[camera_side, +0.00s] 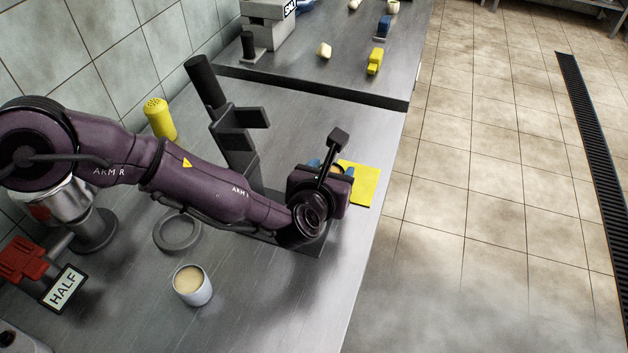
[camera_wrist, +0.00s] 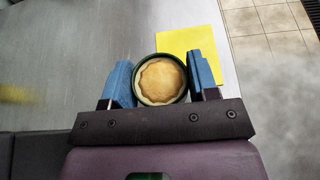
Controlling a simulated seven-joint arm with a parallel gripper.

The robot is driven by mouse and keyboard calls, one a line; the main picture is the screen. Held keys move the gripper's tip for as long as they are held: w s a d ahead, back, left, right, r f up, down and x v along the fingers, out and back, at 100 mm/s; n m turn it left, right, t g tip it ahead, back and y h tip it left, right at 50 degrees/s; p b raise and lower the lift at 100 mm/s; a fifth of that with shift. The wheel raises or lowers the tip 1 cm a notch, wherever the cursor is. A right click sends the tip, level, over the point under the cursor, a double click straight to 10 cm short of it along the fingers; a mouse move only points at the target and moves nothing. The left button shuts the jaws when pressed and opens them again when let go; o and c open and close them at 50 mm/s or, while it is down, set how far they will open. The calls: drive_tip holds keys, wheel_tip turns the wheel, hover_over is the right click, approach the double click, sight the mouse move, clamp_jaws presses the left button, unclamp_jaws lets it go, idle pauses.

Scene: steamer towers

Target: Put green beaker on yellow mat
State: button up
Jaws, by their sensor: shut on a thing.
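In the wrist view a round dark green beaker (camera_wrist: 142,98) with a pale tan filling sits between the two blue fingers of my gripper (camera_wrist: 160,84). The fingers press on its left and right sides. The yellow mat (camera_wrist: 190,40) lies just beyond the beaker, partly hidden by it and by the right finger. In the side view the yellow mat (camera_side: 367,185) lies near the table's right edge. My gripper (camera_side: 325,168) is beside the mat's left part, mostly hidden behind my wrist. The beaker cannot be made out there. Its height above the table is unclear.
A white cup (camera_side: 194,292) with tan filling and a grey ring (camera_side: 177,231) stand at the front. A dark stand (camera_side: 236,135) rises left of my gripper. A yellow shaker (camera_side: 160,120) is by the wall. The table edge drops off right of the mat.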

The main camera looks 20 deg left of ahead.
drive_tip(key=w+d, duration=0.1)
drive_tip(key=w, duration=0.1)
drive_tip(key=w+d, duration=0.1)
drive_tip(key=shift+w+d+f, duration=0.1)
drive_tip(key=shift+w+d, duration=0.5)
drive_tip(key=shift+w, duration=0.25)
drive_tip(key=shift+f, duration=0.55)
drive_tip(key=shift+f, duration=0.45)
drive_tip(key=o, duration=1.5)
drive_tip(key=shift+o, duration=0.2)
drive_tip(key=shift+s+d, duration=0.1)
